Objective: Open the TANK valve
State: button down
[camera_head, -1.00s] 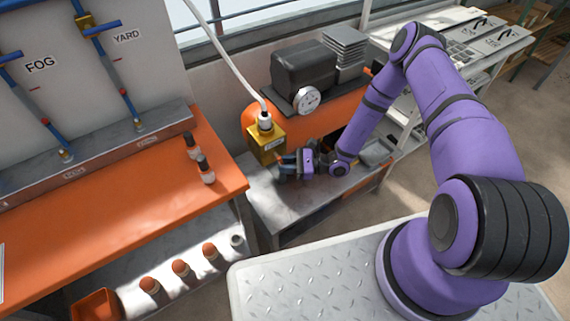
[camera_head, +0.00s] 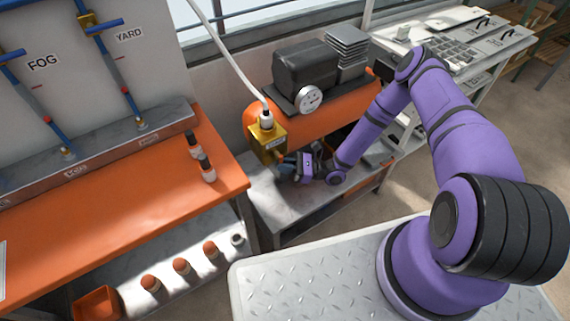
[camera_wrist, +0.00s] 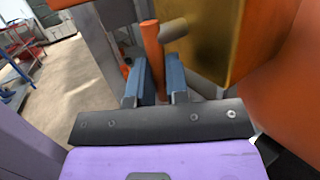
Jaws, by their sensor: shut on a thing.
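The valve is a yellow block (camera_head: 268,140) with a white hose in its top, standing at the orange tank behind it. A label on its front is too small to read. In the wrist view the yellow block (camera_wrist: 215,42) fills the upper right, with a grey stem (camera_wrist: 173,29) coming out of its side. An orange lever bar (camera_wrist: 152,48) sits at the stem's end. My gripper (camera_wrist: 158,85) is shut on this lever, one blue finger on each side. In the head view my gripper (camera_head: 287,164) is at the block's lower right; the lever is hidden there.
An orange bench (camera_head: 120,225) is at left, with two small bottles (camera_head: 206,168). FOG and YARD blue-handled valves (camera_head: 108,25) are on the wall panel. Grey bench top (camera_head: 270,200) is clear below.

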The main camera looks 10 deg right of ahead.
jog(key=c, duration=1.4)
grip_release()
jog(key=shift+d, duration=0.1)
jog(key=v, duration=1)
jog(key=shift+d+f, duration=0.15)
jog(key=shift+d, duration=0.15)
jog(key=shift+s, duration=0.1)
